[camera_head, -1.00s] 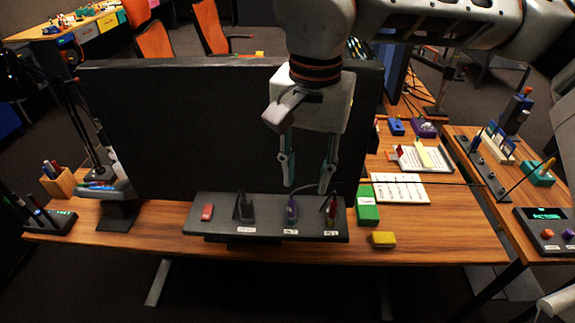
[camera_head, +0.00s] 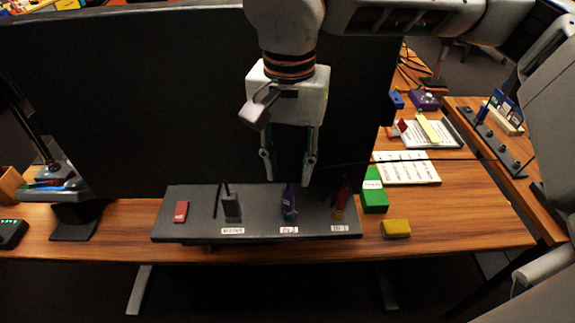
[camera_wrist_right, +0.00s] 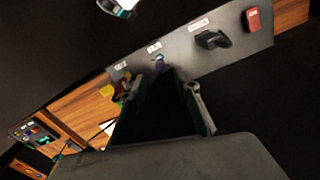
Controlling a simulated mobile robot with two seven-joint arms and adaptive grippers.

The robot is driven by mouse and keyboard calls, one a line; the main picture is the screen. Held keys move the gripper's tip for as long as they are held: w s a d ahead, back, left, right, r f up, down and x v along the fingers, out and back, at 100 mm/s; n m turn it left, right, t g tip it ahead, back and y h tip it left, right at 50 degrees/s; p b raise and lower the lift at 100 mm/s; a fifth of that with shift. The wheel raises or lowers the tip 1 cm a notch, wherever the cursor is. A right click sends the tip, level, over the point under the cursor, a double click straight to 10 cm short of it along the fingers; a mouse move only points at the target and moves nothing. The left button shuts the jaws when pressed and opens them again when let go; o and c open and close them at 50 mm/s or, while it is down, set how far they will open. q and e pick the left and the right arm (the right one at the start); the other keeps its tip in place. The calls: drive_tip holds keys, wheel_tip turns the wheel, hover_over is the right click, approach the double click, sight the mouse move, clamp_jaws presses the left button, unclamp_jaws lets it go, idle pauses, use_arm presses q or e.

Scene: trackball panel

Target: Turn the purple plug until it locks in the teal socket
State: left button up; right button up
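The purple plug (camera_head: 289,197) stands in the small teal socket (camera_head: 290,215) on the dark grey panel (camera_head: 200,235). In the right wrist view the purple plug (camera_wrist_right: 159,66) appears small, just beyond the fingertips; its socket is hard to make out there. My right gripper (camera_head: 289,182) points down behind and above the plug, its two fingers spread to either side. In the wrist view its fingers (camera_wrist_right: 172,82) are apart with nothing between them. I cannot tell how far the plug is turned. My left gripper is not in view.
A black plug (camera_head: 232,205) and a red block (camera_head: 181,211) are left of the purple plug; a dark red plug (camera_head: 340,198) is close on its right. A large black screen (camera_head: 150,110) stands behind. A green box (camera_head: 374,195) and yellow block (camera_head: 396,228) lie right of the panel.

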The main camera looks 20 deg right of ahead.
sight(288, 190)
wheel_tip(288, 190, down, 6)
drive_tip(key=shift+r, duration=0.1)
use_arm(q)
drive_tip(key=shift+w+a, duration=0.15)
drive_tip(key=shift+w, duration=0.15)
use_arm(e)
drive_tip(key=shift+f, duration=0.55)
clamp_jaws()
drive_tip(key=c, duration=0.9)
unclamp_jaws()
clamp_jaws()
drive_tip(key=m, duration=0.3)
drive_tip(key=shift+f+m+b, duration=0.1)
drive_tip(key=shift+m+b, duration=0.3)
drive_tip(key=m, duration=0.5)
drive_tip(key=shift+m+b, duration=0.3)
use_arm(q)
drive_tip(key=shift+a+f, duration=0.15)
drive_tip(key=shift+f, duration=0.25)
use_arm(e)
drive_tip(key=shift+m, duration=1)
